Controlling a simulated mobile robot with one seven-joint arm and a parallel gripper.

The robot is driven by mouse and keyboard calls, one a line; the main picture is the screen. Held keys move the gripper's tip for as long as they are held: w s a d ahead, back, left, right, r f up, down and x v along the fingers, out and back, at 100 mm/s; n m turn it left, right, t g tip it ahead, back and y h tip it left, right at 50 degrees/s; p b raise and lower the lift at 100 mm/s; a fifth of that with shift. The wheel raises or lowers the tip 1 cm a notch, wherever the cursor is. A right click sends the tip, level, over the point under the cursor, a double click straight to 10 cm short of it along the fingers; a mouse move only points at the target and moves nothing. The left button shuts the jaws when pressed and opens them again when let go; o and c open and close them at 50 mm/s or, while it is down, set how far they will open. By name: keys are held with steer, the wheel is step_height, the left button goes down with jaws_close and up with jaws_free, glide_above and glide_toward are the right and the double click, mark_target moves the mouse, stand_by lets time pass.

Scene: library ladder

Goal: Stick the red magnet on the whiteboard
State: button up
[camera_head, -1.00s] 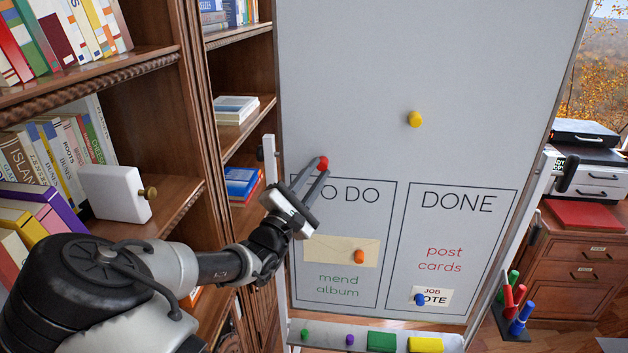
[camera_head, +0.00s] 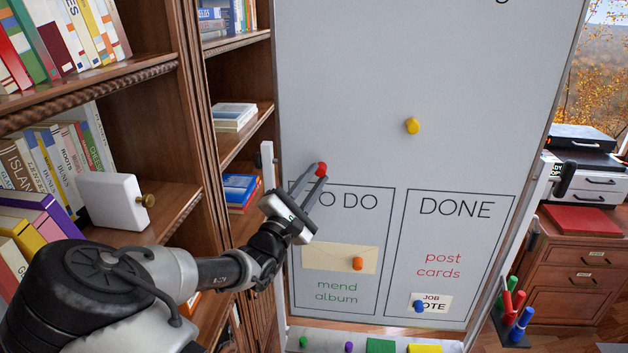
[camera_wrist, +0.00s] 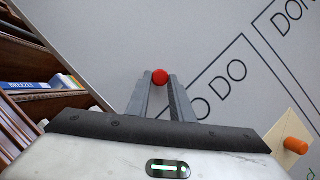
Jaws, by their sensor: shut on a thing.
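The red magnet (camera_head: 321,168) is between the fingertips of my gripper (camera_head: 315,172), which is shut on it. In the wrist view the red magnet (camera_wrist: 160,77) shows at the tips of my gripper's two fingers (camera_wrist: 158,84). The whiteboard (camera_head: 345,80) stands upright in front of me. The magnet is in front of the bare board just above the "TO DO" box. I cannot tell whether it touches the surface.
A yellow magnet (camera_head: 412,126) is on the upper board. An orange magnet (camera_head: 357,264) is on an envelope (camera_head: 318,257), a blue magnet (camera_head: 419,306) on a note. The board's tray (camera_head: 310,341) holds more magnets and erasers. A bookshelf (camera_head: 150,95) stands left.

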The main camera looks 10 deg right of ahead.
steer(key=o, duration=1)
